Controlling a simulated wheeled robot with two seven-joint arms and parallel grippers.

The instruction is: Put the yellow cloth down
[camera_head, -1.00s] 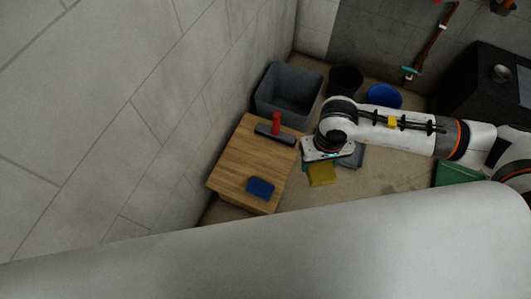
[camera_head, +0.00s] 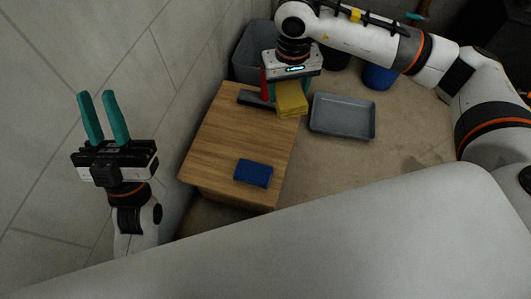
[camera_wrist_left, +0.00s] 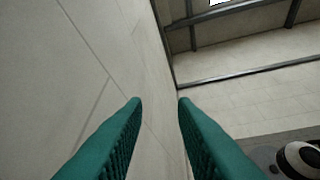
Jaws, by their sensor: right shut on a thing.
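The yellow cloth (camera_head: 291,99) hangs in my right gripper (camera_head: 291,86), whose green fingers are shut on it. It is over the back right edge of the wooden table (camera_head: 225,140); I cannot tell whether it touches the top. My left gripper (camera_head: 98,95) is at the left beside the wall, fingers up, apart and empty. Its green fingers also show apart in the left wrist view (camera_wrist_left: 160,102), with nothing between them.
A blue cloth or sponge (camera_head: 253,173) lies at the table's front right. A red-handled tool (camera_head: 256,98) lies at the back, close to the yellow cloth. A grey tray (camera_head: 342,116) is on the floor at right. A grey bin (camera_head: 246,58) and blue bucket (camera_head: 380,77) stand behind.

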